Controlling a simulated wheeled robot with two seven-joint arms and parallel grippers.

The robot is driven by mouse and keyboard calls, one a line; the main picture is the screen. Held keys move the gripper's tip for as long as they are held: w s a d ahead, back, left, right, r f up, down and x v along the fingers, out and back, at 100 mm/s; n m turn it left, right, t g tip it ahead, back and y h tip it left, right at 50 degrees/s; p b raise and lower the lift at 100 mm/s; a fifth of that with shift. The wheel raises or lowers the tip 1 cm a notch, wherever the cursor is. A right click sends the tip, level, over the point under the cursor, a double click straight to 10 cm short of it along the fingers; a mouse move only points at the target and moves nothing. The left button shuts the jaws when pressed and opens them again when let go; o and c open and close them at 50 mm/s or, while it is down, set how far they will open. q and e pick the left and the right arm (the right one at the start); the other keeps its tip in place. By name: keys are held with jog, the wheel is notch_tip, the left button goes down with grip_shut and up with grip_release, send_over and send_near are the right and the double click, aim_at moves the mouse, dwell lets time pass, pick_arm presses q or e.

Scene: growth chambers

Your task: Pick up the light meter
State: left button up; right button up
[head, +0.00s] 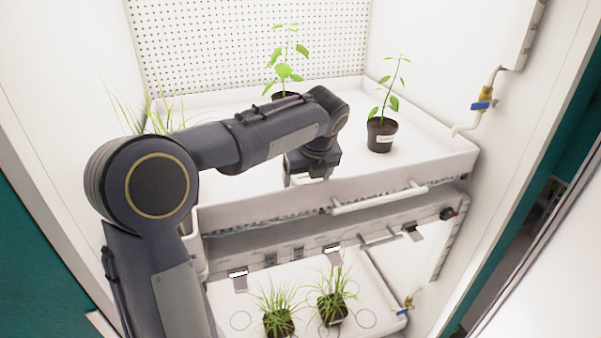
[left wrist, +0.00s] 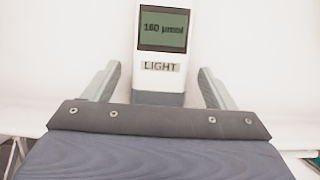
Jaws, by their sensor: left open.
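The light meter (left wrist: 160,72) shows in the left wrist view as a white device with a grey lower end, a dark display reading "160 µmol" and a "LIGHT" label. It stands between the two grey fingers of my left gripper (left wrist: 159,70), with a gap on each side. The gripper is open and holds nothing. In the head view my left gripper (head: 311,178) points down over the front part of the upper white tray (head: 440,155). I cannot make out the meter there; my arm and gripper cover that area. My right gripper is not in view.
Potted plants stand on the upper tray, one to the right (head: 382,134) and one behind my arm (head: 287,95). A front handle (head: 380,200) runs along the tray. Grass pots (head: 278,322) sit on the lower tray. White walls close both sides.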

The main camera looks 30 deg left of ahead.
pick_arm(q)
jog(key=shift+w+a+f, duration=0.2)
jog(key=shift+a+f, duration=0.05)
jog(key=shift+f, duration=0.2)
jog(key=shift+s+d+r, duration=0.1)
jog(key=shift+s+d, duration=0.05)
jog(key=shift+d, duration=0.05)
jog(key=shift+c, duration=1.4)
jog(key=shift+s+d+r, duration=0.1)
jog(key=c, duration=0.9)
